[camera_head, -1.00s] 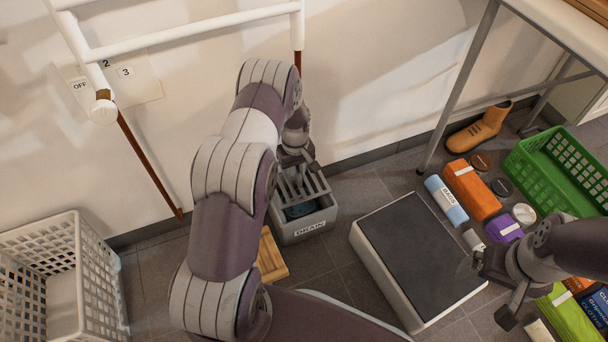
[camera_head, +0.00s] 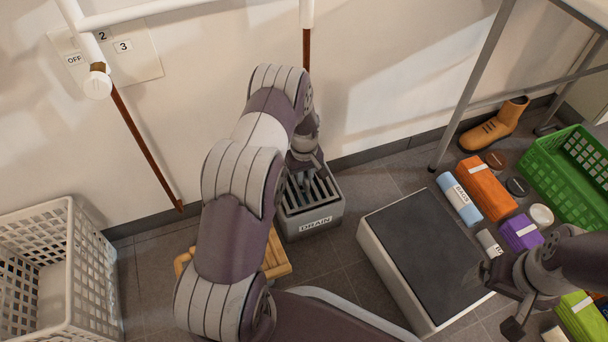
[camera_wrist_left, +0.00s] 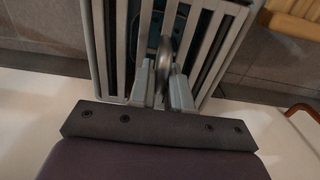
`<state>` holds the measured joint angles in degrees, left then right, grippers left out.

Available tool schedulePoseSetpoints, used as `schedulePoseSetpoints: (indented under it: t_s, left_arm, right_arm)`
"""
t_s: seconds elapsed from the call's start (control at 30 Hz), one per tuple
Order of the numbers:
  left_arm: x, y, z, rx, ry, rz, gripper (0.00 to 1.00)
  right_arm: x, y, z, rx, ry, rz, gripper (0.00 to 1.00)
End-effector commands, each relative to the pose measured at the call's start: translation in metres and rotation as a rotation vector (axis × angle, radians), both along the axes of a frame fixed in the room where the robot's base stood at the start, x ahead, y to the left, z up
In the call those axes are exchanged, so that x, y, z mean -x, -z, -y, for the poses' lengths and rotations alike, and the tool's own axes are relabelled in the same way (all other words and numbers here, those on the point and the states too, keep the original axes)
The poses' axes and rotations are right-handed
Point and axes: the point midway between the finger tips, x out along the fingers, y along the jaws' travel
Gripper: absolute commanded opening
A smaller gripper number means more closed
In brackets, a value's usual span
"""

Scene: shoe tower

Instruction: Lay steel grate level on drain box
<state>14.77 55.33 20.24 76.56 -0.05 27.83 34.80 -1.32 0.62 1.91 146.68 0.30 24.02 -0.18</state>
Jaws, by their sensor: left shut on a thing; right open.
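The grey steel grate (camera_head: 324,190) lies over the mouth of the grey drain box (camera_head: 337,212), which is labelled DRAIN, by the wall. It looks close to level there; whether every edge is seated I cannot tell. My left gripper (camera_head: 304,184) is above the grate and shut on it near its middle; my arm hides its left part. In the left wrist view, my left gripper (camera_wrist_left: 165,82) is at the slats of the grate (camera_wrist_left: 118,45), with a bluish thing under them. My right gripper (camera_head: 504,300) is open and empty, beside the dark-topped step.
The white step with a dark top (camera_head: 425,255) stands right of the drain box. A wooden item (camera_head: 276,258) lies in front of the box. A white basket (camera_head: 70,270) is at left, a green crate (camera_head: 570,175) and several packages at right. A table leg (camera_head: 465,90) stands behind.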

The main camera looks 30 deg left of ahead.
Motion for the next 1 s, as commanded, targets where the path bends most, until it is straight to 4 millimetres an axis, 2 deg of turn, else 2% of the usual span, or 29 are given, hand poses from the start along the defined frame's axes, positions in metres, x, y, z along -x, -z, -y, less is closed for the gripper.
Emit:
schedulePoseSetpoints:
  t_s: [0.67,0.7,0.77,0.8,1.0]
  left_arm:
    - [0.0,0.012,0.0,0.0,0.0,0.001,0.0]
    - [-0.001,0.012,0.0,0.0,0.0,0.001,0.24]
    - [0.0,0.012,0.0,0.0,0.0,0.001,0.44]
    - [0.0,0.012,0.0,0.0,0.0,0.001,0.48]
    - [0.0,0.012,0.0,0.001,0.0,-0.001,0.48]
  right_arm:
    - [0.0,0.007,0.0,0.0,0.0,0.0,1.0]
    - [0.0,0.006,0.0,0.0,0.0,0.0,1.0]
    - [0.0,0.006,0.0,0.0,0.0,0.0,1.0]
    - [0.0,0.006,0.0,0.0,0.0,0.0,1.0]
    - [0.0,0.006,0.0,0.0,0.0,0.0,1.0]
